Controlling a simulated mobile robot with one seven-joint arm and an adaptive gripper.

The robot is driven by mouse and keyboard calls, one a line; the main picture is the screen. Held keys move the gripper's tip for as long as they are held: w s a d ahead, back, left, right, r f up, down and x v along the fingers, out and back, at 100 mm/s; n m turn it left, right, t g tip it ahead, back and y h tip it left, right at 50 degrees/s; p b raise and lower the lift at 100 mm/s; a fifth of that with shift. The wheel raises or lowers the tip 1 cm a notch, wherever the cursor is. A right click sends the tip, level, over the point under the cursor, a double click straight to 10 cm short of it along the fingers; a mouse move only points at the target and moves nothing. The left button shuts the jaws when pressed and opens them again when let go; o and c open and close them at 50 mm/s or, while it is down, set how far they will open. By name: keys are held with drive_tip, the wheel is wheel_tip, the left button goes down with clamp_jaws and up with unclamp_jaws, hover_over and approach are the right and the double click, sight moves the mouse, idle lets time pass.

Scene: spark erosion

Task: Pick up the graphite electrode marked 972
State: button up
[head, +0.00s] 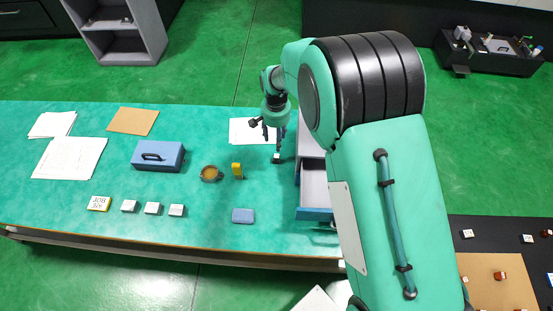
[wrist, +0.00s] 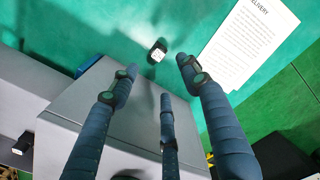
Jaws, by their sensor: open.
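My gripper (head: 266,130) hangs over the far right part of the green table, beside the grey drawer unit. In the wrist view its dark fingers (wrist: 158,80) are spread open with nothing between them. A small black block with a white label (wrist: 157,52) lies on the green surface beyond the fingertips, apart from them. In the head view this block (head: 277,158) is just below the gripper. Its label is too small to read, so I cannot tell whether it says 972. Several similar white-labelled blocks (head: 152,208) stand in a row near the table's front edge.
The grey drawer unit (head: 314,184) has an open drawer and stands close to the gripper. A printed sheet (wrist: 246,42) lies beside the block. A blue toolbox (head: 158,156), brown cup (head: 211,173), yellow object (head: 237,169) and blue case (head: 242,215) stand on the table (head: 70,205).

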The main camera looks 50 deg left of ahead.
sight(276, 156)
wheel_tip(276, 156, down, 8)
drive_tip(key=shift+r, duration=0.15)
idle(0.5)
drive_tip(key=shift+d+f+b, duration=0.1)
drive_tip(key=shift+f+b, duration=0.4)
drive_tip(key=shift+f, duration=2.1)
drive_tip(key=c, duration=1.2)
